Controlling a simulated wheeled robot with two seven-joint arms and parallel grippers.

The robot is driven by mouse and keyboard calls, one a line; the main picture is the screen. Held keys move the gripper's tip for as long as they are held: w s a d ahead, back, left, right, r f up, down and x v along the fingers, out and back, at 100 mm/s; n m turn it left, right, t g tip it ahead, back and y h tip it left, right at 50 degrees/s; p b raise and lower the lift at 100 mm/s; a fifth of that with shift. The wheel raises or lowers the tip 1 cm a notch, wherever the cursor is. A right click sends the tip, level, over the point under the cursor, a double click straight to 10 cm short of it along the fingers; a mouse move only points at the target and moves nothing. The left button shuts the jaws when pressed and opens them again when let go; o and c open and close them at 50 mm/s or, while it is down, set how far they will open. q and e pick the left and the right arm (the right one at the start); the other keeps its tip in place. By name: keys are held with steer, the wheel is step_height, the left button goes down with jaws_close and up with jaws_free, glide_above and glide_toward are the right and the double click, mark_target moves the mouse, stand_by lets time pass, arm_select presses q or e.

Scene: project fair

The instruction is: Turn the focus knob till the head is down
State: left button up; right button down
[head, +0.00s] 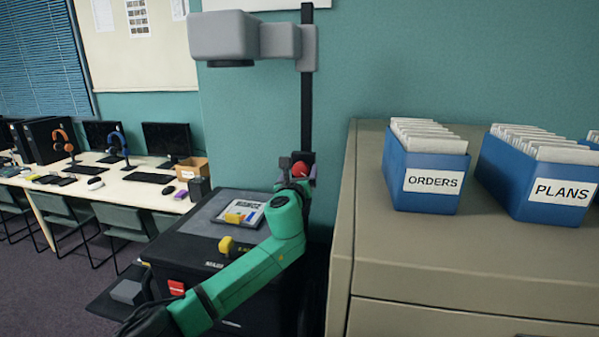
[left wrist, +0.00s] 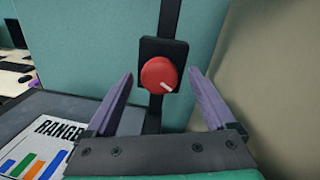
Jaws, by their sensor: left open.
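The red focus knob (left wrist: 160,75) with a white mark sits on a black block on the post. In the left wrist view the mark points to the lower right. My left gripper (left wrist: 158,92) is open, with one purple finger on each side of the knob's line and a gap to both. In the head view the knob (head: 301,169) shows small beside my left gripper (head: 299,178), which partly hides it. The grey projector head (head: 222,38) is high on the black post (head: 307,95), well above the knob. My right gripper is not in view.
The black projector base (head: 215,258) stands below, with a printed chart (head: 240,213) and a yellow part (head: 227,245) on it. A beige cabinet (head: 400,270) with blue file boxes (head: 428,180) stands close on the right. A computer desk (head: 130,187) is at the left.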

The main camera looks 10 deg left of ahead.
arm_select(q)
steer(key=shift+w+f, duration=0.1)
steer(key=shift+w, duration=0.05)
steer(key=c, duration=1.4)
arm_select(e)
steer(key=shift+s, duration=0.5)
arm_select(q)
steer(key=shift+n, duration=0.5)
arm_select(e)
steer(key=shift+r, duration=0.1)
arm_select(q)
steer(key=n+p, duration=0.1)
steer(key=n, duration=0.3)
steer(key=shift+n, duration=0.3)
steer(key=n, duration=0.6)
steer(key=shift+a+g+h, duration=0.15)
steer(key=shift+g+h, duration=0.15)
steer(key=shift+g, duration=0.1)
steer(key=n, duration=0.6)
steer(key=shift+f+h, duration=0.1)
steer(key=shift+h, duration=0.2)
steer(key=n, duration=0.5)
steer(key=shift+a+f+n+h+b, duration=0.1)
steer(key=shift+f+n+h+b, duration=0.05)
steer(key=shift+n+h+b, duration=0.2)
